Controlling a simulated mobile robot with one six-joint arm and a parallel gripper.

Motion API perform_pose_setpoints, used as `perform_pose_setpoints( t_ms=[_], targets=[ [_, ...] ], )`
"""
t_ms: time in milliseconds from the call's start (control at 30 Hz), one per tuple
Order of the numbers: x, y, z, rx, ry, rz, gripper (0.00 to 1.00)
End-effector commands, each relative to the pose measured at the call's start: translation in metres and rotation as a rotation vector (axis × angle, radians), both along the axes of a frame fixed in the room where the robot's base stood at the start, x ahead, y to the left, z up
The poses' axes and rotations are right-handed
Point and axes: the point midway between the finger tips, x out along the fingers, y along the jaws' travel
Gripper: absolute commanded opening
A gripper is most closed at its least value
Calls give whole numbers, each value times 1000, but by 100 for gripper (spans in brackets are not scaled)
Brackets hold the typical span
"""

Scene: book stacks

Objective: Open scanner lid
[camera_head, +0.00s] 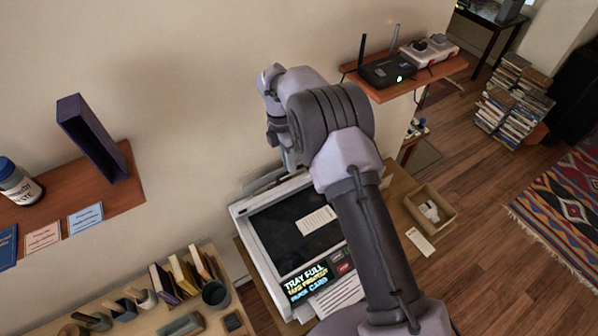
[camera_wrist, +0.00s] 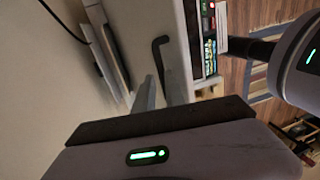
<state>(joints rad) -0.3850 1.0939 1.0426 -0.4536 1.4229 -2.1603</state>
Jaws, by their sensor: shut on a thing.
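The scanner (camera_head: 240,212) is a pale machine against the wall, with a dark rectangular top bearing a small white label and a lit front panel (camera_head: 305,282). I cannot tell whether the dark top is the lid or the glass. My arm covers its right side. In the wrist view the pale side of the scanner (camera_wrist: 180,22) and its panel (camera_wrist: 208,40) show near the top. A dark bent handle (camera_wrist: 159,50) runs between the fingers of my gripper (camera_wrist: 162,88), which is shut on it. In the head view the fingertips are largely hidden behind my arm.
A shelf (camera_head: 435,75) with a black router (camera_head: 387,71) is on the wall above right. An open box (camera_head: 430,210) lies right of the scanner. Books and cups (camera_head: 215,293) stand to its left. A purple upright holder (camera_head: 92,138) is on the left shelf.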

Motion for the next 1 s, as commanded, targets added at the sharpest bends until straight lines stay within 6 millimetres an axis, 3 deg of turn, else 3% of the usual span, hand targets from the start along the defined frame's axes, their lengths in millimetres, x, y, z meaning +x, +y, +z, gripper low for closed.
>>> perform_pose_setpoints(
  t_ms=[33, 333, 767, 800, 900, 1000],
  targets=[
    [1, 3, -9, -3, 7, 9, 0],
    [14, 12, -10, -5, 12, 10, 0],
    [14, 13, -12, -6, 19, 8, 0],
    [14, 13, -12, -6, 19, 8, 14],
    [14, 13, -12, -5, 18, 8, 33],
    [14, 13, -11, -5, 17, 7, 42]
  ],
)
